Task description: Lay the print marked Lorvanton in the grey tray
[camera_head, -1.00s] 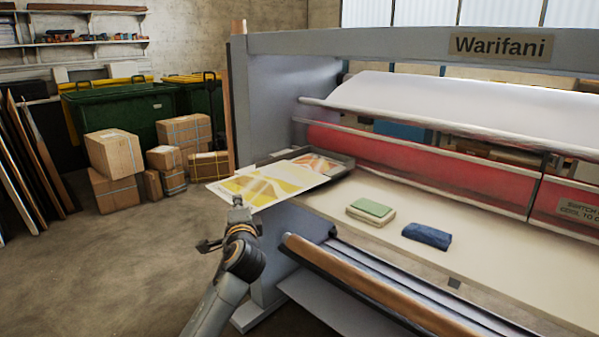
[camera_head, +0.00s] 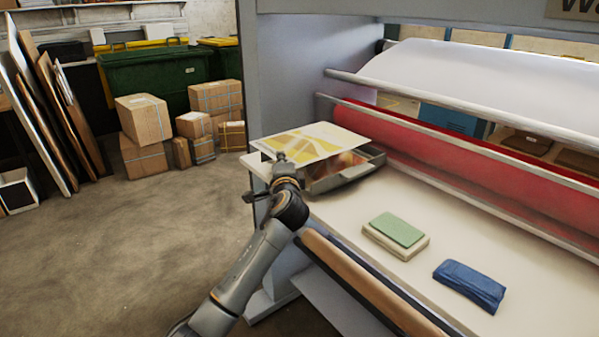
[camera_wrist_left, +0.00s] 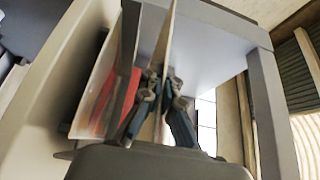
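A yellow and white print (camera_head: 312,143) is held by its near edge in my left gripper (camera_head: 280,158); any name on it is too small to read. In the left wrist view the fingers (camera_wrist_left: 164,78) are closed on a thin sheet (camera_wrist_left: 166,45) seen edge-on. The print lies roughly flat above the grey tray (camera_head: 345,180) and covers its far left part. A second print with red and orange colours (camera_head: 338,166) shows inside the tray under it. I cannot tell whether the held print touches the tray rim. My right gripper is not in view.
The tray stands on the laminator's cream bed (camera_head: 350,215), near its side frame (camera_head: 290,70). A green pad on a cream block (camera_head: 397,232) and a folded blue cloth (camera_head: 469,285) lie to the right. The red roller (camera_head: 440,155) runs behind.

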